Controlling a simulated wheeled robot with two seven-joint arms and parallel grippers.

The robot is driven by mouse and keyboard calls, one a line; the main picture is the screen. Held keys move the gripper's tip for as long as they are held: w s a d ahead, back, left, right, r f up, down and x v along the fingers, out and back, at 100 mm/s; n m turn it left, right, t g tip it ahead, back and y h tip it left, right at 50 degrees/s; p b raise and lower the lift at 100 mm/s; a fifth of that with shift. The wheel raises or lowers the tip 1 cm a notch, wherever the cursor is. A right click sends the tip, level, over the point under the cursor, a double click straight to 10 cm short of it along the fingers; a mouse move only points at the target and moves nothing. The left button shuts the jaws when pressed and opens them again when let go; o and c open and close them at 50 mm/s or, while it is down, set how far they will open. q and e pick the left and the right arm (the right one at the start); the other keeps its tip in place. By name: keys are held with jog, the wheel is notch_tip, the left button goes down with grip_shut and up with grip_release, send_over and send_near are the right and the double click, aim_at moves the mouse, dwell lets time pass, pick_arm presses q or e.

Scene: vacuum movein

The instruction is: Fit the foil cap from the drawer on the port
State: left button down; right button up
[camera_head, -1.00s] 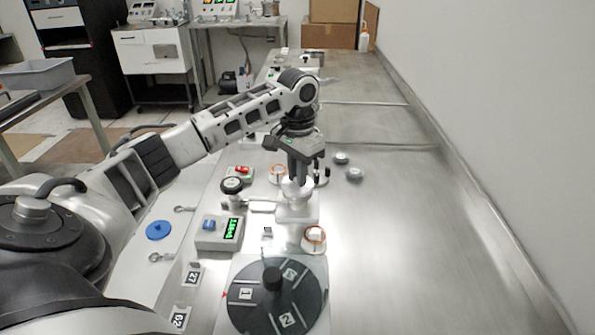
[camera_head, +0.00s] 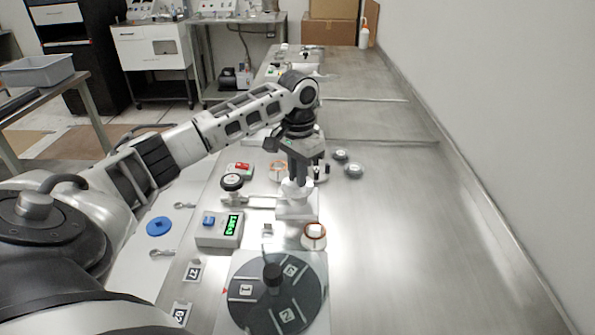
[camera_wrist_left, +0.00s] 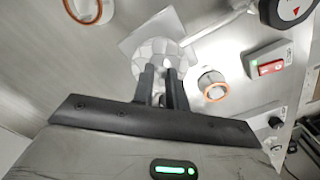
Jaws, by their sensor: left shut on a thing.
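My left gripper (camera_head: 297,180) points down over a white fitting on a square base (camera_head: 297,208), which looks like the port. It is shut on a pale, faceted cap-like piece, which looks like the foil cap (camera_wrist_left: 157,56), seen at the fingertips in the left wrist view. The cap sits at the top of the port, over its base plate (camera_wrist_left: 135,45). I cannot tell whether it is seated all the way down. No drawer can be made out. My right gripper is out of view.
Close around the port are a black round gauge (camera_head: 232,183), a box with a green display (camera_head: 219,230), a red-switch box (camera_head: 239,170) and orange-ringed fittings (camera_head: 314,236). A dark numbered disc (camera_head: 275,295) lies in front. The bench to the right is mostly clear.

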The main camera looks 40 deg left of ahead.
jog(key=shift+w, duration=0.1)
pick_arm(q)
jog(key=c, duration=1.3)
grip_release()
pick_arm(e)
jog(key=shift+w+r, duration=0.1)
pick_arm(q)
jog(key=shift+r, duration=0.1)
notch_tip(320, 180, up, 16)
jog(key=p, duration=0.2)
jog(key=shift+p, duration=0.35)
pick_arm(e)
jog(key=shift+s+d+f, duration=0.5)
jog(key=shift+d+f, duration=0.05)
